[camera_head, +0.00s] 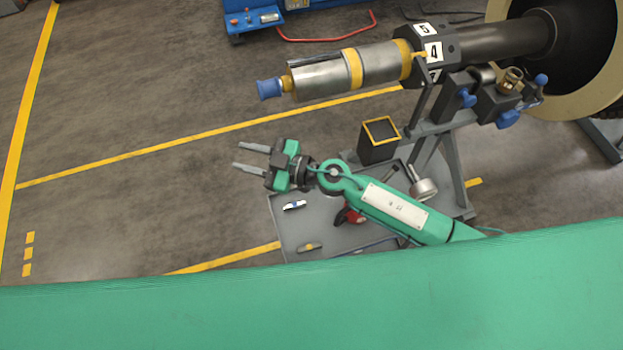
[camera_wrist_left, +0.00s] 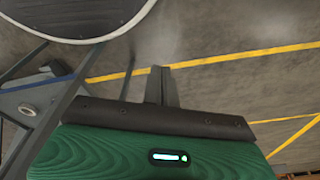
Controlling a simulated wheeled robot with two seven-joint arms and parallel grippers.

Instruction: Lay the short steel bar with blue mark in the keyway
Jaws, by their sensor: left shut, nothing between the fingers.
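The short steel bar with blue mark (camera_head: 294,206) lies on the grey tray (camera_head: 284,225) under the stand. The steel shaft (camera_head: 380,62) points left from the stand; a dark strip along its upper side, left of the yellow band, looks like the keyway (camera_head: 316,60). My right gripper (camera_head: 237,156) is open and empty, its fingers pointing left, above and left of the blue-marked bar in the picture. My left gripper (camera_wrist_left: 160,72) shows only in the left wrist view, shut and empty over the floor.
A similar bar with a yellow mark (camera_head: 309,247) lies lower on the tray, near a red item (camera_head: 349,216). An open black box (camera_head: 379,140) with a yellow rim stands by the tray. Blue clamps (camera_head: 467,98) are on the stand. Floor at left is clear.

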